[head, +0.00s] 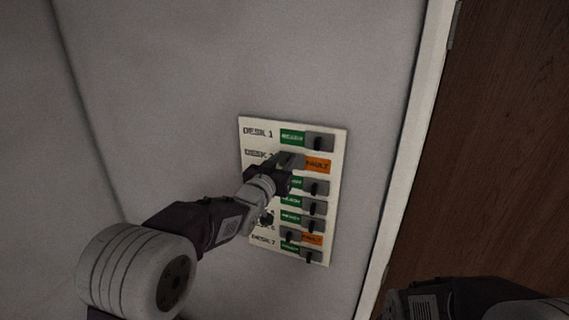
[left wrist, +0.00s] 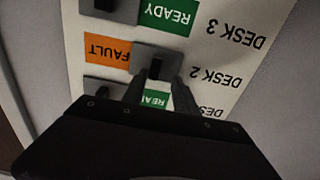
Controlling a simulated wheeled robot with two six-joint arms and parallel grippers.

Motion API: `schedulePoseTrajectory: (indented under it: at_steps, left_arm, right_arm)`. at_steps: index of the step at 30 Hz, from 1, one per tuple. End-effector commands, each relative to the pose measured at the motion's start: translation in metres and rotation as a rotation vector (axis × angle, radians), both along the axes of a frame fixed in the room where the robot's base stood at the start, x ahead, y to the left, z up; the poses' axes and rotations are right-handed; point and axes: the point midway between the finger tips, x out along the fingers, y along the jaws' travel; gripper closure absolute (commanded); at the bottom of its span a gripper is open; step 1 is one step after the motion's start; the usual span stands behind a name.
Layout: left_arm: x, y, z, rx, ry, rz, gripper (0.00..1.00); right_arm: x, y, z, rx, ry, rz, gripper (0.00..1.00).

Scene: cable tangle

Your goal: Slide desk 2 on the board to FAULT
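The white board (head: 335,190) hangs on the wall with rows labelled by desk. In the desk 2 row, the orange FAULT patch (head: 318,166) shows on the right, and the grey slider (head: 293,160) sits left of it, partly behind my gripper. The left wrist view, upside down, shows the desk 2 slider (left wrist: 157,62) with its dark knob beside the FAULT patch (left wrist: 107,51). My left gripper (left wrist: 151,90) is at this slider, its two fingers apart with a gap near the knob. Whether they touch it I cannot tell. My right gripper is out of view.
Desk 1's slider (head: 320,141) is just above, with green READY showing. Desk 3's slider (head: 315,187) is close below. A lower row also shows orange FAULT (head: 312,240). A brown door (head: 490,150) and pale frame stand to the right.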

Motion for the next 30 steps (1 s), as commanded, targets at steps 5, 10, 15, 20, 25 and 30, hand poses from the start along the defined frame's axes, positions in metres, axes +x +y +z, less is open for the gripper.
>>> schedulePoseTrajectory:
  at_steps: [5,10,15,20,25,30]
  left_arm:
    - [-0.001,-0.001,-0.001,0.002,0.003,-0.001,0.65]
    - [-0.015,0.004,-0.005,0.002,0.0,-0.001,0.65]
    - [-0.046,0.016,-0.006,0.001,-0.001,0.001,0.65]
    - [-0.073,0.026,-0.004,0.001,-0.001,0.001,0.65]
    - [-0.086,0.031,-0.002,0.0,0.001,0.001,0.65]
    - [-0.086,0.031,-0.001,0.0,0.002,0.0,0.65]
  right_arm:
    - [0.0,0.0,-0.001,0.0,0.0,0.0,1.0]
    - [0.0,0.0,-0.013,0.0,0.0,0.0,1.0]
    - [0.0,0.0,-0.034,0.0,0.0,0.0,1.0]
    - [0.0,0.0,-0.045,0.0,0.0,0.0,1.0]
    - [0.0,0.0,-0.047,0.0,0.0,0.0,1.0]
    - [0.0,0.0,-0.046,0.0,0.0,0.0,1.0]
